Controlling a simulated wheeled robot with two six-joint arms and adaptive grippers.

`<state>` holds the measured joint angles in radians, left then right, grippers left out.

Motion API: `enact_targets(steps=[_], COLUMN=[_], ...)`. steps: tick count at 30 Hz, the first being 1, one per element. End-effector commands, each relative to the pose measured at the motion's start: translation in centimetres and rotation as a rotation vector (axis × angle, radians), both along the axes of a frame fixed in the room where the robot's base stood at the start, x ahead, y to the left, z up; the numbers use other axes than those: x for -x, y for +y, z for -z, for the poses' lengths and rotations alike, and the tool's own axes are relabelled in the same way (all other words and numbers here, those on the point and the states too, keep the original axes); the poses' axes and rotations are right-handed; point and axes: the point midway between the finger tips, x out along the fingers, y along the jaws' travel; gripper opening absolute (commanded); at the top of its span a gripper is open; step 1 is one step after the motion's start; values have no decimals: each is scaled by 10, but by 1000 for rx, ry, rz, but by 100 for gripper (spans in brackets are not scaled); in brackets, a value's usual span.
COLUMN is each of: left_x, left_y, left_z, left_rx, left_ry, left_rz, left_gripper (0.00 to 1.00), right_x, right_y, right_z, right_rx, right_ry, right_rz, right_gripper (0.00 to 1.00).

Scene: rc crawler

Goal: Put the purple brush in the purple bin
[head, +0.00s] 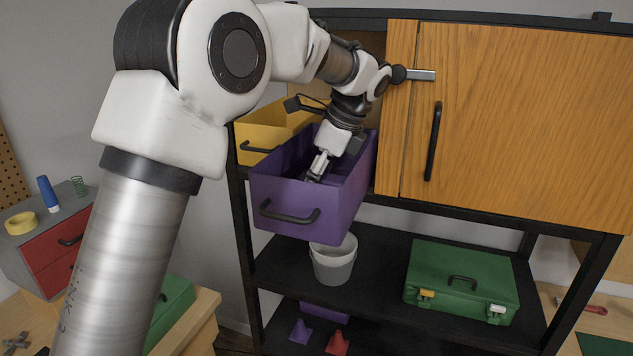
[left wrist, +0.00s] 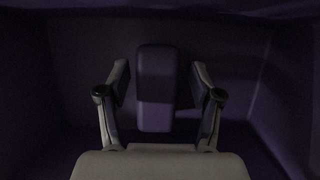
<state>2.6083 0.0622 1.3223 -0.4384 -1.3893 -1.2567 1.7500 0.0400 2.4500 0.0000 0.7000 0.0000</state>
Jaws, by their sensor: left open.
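The purple bin (head: 338,205) sticks out from the shelf, its open top facing up and a dark handle on its front. My left gripper (head: 314,176) reaches down into it. In the left wrist view I see the bin's dim inside (left wrist: 80,75). An elongated purple block shape, which looks like the purple brush (left wrist: 155,90), lies there between the fingers of my open left gripper (left wrist: 160,78). Gaps show on both sides, so the fingers do not grip it. In the head view the brush is hidden by the bin walls. My right gripper is not in view.
A yellow bin (head: 258,135) is behind and left of the purple bin. Wooden cabinet doors (head: 520,125) stand close on the right. Below are a grey-white bucket (head: 334,262) and a green toolbox (head: 462,280). A red drawer box (head: 50,245) is at the left.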

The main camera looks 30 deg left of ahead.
Motion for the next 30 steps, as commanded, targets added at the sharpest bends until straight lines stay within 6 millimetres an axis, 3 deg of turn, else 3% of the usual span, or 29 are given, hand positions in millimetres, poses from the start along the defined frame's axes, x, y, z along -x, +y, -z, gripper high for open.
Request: enact_targets(steps=[7,11,30], left_x=[-6,-7,-6], left_y=[-19,-25,-26], left_z=[-45,-61,-64], left_rx=[-1,-1,0], left_ry=[-5,-3,0], left_rz=[1,1,0], left_gripper=[65,65,65], right_x=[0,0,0], right_y=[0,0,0], right_z=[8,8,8], right_rx=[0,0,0], right_ry=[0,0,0], right_rz=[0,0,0], right_gripper=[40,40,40])
